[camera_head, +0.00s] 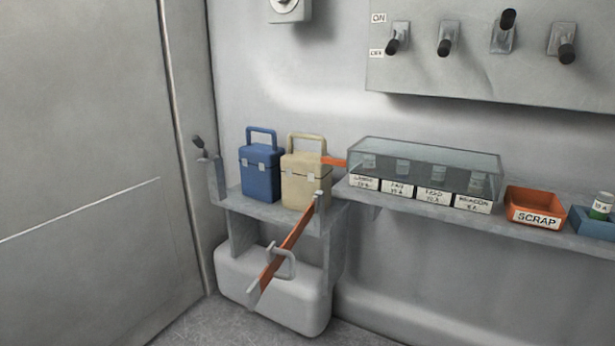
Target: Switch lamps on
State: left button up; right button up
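A grey wall panel (475,75) at the upper right holds a row of several toggle switches. Labels "ON" (378,18) above and "OFF" (376,53) below stand at its left end. The leftmost switch (393,42), the second switch (445,44) and the rightmost switch (566,50) have their levers pointing down, toward OFF. The third switch (506,22) has its lever up, toward ON. No lamp is clearly visible. Neither of my grippers is in view.
A shelf (545,236) below the panel carries a clear-covered case (425,165), an orange SCRAP bin (535,205) and a blue tray (592,224). Left, blue (260,172) and beige (305,178) boxes stand on a bracket near an orange bar (290,238).

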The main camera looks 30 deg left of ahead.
aim_at(391, 48)
jog(key=i, duration=0.5)
jog(key=j+u, duration=0.1)
jog(key=u, duration=1.55)
jog(key=i+l, duration=0.05)
jog(key=l, duration=0.05)
